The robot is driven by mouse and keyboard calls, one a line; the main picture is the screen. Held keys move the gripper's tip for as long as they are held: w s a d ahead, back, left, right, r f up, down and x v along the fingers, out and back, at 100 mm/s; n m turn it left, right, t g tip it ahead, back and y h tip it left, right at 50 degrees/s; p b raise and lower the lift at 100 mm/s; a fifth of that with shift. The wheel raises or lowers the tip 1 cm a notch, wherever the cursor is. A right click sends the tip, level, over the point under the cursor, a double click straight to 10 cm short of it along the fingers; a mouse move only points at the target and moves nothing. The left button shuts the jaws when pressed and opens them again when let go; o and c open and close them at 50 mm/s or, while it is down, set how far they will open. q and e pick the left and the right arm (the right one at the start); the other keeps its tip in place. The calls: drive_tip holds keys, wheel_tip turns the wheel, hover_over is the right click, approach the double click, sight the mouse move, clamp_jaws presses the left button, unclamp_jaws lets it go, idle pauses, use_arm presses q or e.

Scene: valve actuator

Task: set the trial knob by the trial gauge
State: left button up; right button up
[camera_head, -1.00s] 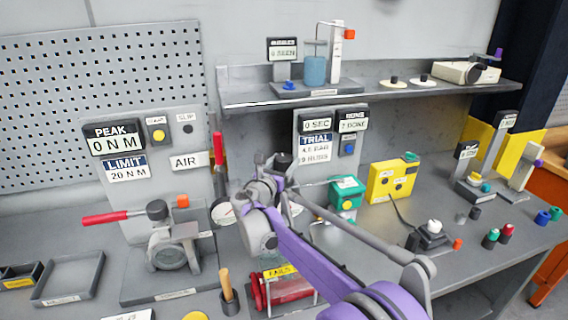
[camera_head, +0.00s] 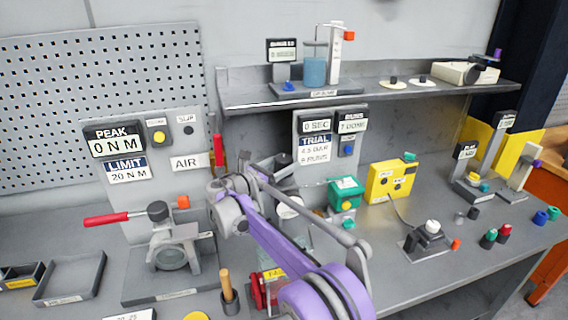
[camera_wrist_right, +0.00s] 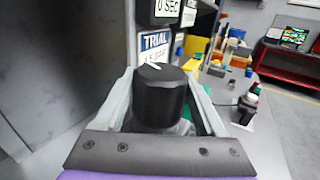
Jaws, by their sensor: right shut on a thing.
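The trial knob (camera_wrist_right: 158,98) is a black cylinder with a white mark on its top. In the right wrist view it stands between the two pale fingers of my right gripper (camera_wrist_right: 163,100), which is shut on it. In the head view my right gripper (camera_head: 238,186) is in front of the grey trial panel, and my arm hides the knob. The blue and white TRIAL card (camera_head: 315,148) is on that panel; its small figures are blurred. A pale round part, perhaps the trial gauge (camera_head: 291,206), shows partly behind my arm; no needle is readable. My left gripper is not in view.
A green box (camera_head: 345,192) and a yellow box (camera_head: 391,180) stand right of my arm. A clamp with a red handle (camera_head: 105,218) stands left. A shelf (camera_head: 430,90) runs above. A red-handled lever (camera_head: 218,150) stands close to my wrist.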

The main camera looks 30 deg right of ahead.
drive_tip(key=o, duration=1.3)
drive_tip(key=b+v, duration=0.1)
drive_tip(key=v, duration=0.9)
drive_tip(key=shift+s+a, duration=0.15)
drive_tip(key=shift+a, duration=0.2)
